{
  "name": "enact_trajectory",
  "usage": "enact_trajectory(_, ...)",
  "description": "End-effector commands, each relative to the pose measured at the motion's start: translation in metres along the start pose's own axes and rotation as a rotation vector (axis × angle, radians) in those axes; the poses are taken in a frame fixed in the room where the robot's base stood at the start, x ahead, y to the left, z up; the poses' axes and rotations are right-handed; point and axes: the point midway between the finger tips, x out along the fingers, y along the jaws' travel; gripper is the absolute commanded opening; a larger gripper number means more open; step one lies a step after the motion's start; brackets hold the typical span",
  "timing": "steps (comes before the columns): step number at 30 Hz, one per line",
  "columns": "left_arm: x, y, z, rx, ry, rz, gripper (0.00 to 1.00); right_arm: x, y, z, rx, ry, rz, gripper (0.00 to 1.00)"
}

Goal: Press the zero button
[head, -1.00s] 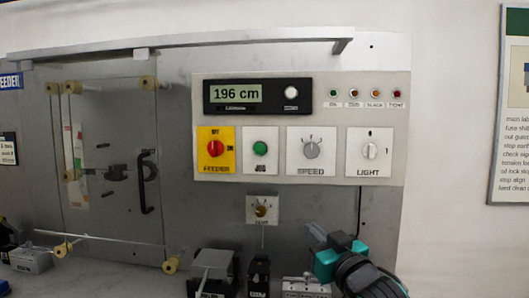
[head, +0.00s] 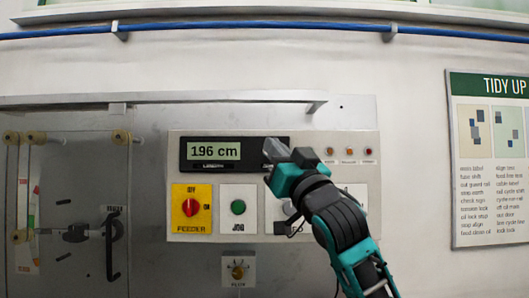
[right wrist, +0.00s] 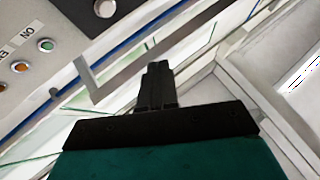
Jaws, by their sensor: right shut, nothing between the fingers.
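The black display unit (head: 188,152) on the control panel reads "196 cm". The round pale button at its right end, seen in the earlier head frame, is hidden behind my right gripper (head: 275,150) in the head view. In the right wrist view a round pale button (right wrist: 104,8) shows on a dark face at the top edge. My right gripper's fingers (right wrist: 157,70) are shut and empty, apart from that button in the wrist picture. Whether the fingertips touch the panel cannot be told from the head view. My left gripper is not in view.
Below the display are the yellow feeder switch (head: 191,208) and the green jog button (head: 238,207). My right arm covers the speed knob. Indicator lamps (head: 349,152) sit right of the gripper. A metal rail (head: 220,97) runs above the panel.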

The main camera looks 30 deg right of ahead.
Motion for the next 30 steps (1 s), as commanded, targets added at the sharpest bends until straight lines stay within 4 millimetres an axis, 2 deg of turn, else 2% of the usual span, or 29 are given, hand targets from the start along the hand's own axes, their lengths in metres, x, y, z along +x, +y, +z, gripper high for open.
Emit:
enact_trajectory(8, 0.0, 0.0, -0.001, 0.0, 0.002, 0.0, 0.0, 0.004, 0.003, 0.004, 0.0, -0.002, 0.001, 0.0)
enact_trajectory(24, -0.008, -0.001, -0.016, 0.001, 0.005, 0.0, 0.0, 0.053, 0.037, 0.036, 0.0, -0.004, 0.001, 0.0)
enact_trajectory(30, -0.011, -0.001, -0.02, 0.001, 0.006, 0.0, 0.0, 0.06, 0.043, 0.044, 0.0, -0.002, 0.0, 0.0)
